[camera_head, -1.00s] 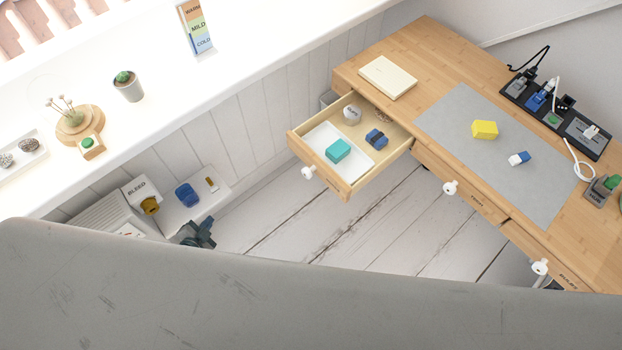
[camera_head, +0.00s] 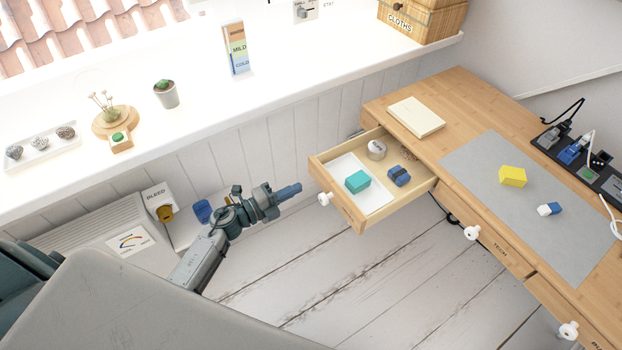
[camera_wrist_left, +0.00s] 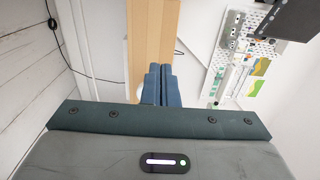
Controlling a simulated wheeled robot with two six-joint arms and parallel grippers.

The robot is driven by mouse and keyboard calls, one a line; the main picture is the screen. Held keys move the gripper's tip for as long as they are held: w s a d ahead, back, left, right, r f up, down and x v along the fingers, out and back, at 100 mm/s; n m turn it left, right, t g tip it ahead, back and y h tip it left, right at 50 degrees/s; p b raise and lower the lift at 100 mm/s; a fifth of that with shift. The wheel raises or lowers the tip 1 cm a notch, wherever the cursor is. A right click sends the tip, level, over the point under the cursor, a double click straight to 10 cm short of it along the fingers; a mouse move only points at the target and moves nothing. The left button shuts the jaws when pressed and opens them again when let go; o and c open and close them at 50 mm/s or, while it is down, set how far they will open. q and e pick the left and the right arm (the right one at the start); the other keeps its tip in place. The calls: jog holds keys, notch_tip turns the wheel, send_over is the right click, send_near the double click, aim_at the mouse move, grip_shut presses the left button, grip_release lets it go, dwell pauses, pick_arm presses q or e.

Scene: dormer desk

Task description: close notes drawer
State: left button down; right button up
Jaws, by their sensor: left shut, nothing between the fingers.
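The open notes drawer (camera_head: 345,209) sticks out from the left end of the wooden desk in the head view, with a round white knob (camera_head: 325,199) on its front. Inside lie a white tray (camera_head: 376,201) with a teal block (camera_head: 358,181) on it, a blue block (camera_head: 399,176) and a round white object (camera_head: 376,149). My left gripper (camera_head: 294,190) is shut and empty, a short gap to the left of the drawer front. Its blue fingers also show in the left wrist view (camera_wrist_left: 161,84), pointing toward a wooden surface. My right gripper is out of view.
The desk top (camera_head: 462,105) carries a notebook (camera_head: 416,117), a grey mat (camera_head: 500,205), a yellow block (camera_head: 512,176) and a power strip. Two closed drawers with white knobs (camera_head: 472,232) sit along the desk front. A radiator (camera_head: 85,228) stands left, below the white sill.

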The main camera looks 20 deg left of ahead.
aim_at(320, 177)
pick_arm(q)
jog(key=x, duration=0.6)
jog(key=shift+p, duration=0.4)
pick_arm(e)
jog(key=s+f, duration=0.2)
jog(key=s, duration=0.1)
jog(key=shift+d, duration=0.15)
pick_arm(q)
jog(key=shift+w, duration=0.1)
